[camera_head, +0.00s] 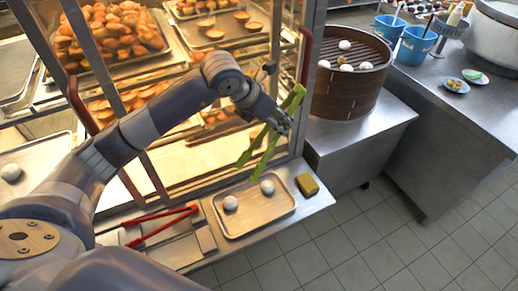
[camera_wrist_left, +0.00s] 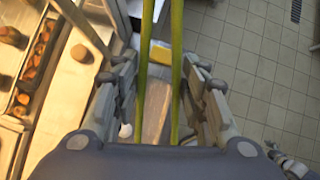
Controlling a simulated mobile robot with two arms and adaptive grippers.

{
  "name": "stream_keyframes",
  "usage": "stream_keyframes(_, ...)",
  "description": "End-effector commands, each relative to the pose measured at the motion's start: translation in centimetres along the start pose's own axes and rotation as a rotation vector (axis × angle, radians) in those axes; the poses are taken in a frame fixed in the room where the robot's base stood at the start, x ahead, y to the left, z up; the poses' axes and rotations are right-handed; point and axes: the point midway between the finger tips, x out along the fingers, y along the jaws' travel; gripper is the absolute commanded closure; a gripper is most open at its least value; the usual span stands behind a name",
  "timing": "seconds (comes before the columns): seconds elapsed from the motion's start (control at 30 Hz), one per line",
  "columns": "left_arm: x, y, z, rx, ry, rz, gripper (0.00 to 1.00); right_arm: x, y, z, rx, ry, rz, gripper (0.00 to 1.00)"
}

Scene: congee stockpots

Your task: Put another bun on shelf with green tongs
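My left gripper (camera_head: 280,122) is shut on the green tongs (camera_head: 262,146) and holds them in the air in front of the display cabinet. The tongs' two arms also show between the fingers in the left wrist view (camera_wrist_left: 177,60); their tips slant down left in the head view, apart, with no bun visible between them. Two white buns, one at left (camera_head: 231,203) and one at right (camera_head: 267,187), lie on a metal tray (camera_head: 245,228) below. Several white buns (camera_head: 346,67) sit in the round bamboo steamer (camera_head: 345,98). Another bun (camera_head: 11,172) lies on a tray at far left. My right gripper is out of view.
The cabinet shelves (camera_head: 190,160) hold pastries and tarts behind frame posts (camera_head: 305,55). Red tongs (camera_head: 160,225) and a yellow sponge-like block (camera_head: 307,184) lie beside the metal tray. Blue cups (camera_head: 415,45) and a large pot stand at right. Tiled floor is clear.

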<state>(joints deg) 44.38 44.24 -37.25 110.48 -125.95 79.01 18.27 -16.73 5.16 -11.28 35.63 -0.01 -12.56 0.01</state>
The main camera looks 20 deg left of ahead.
Motion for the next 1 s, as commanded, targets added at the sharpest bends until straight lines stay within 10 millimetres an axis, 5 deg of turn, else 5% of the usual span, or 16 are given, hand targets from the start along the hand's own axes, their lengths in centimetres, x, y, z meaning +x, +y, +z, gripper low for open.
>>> stream_keyframes(0.2,7.3,3.7,-5.0,0.112,0.013,-0.102,0.63,0.0,-1.9,1.0,0.001,-0.013,-0.023,0.01)
stream_keyframes(0.4,11.4,6.5,-9.5,0.171,0.011,-0.146,0.63,0.0,-2.2,1.4,-0.001,-0.019,-0.026,0.01)
stream_keyframes(1.0,15.2,7.7,-13.4,0.197,0.008,-0.161,0.63,2.0,-0.6,0.7,0.003,-0.006,-0.006,0.01)
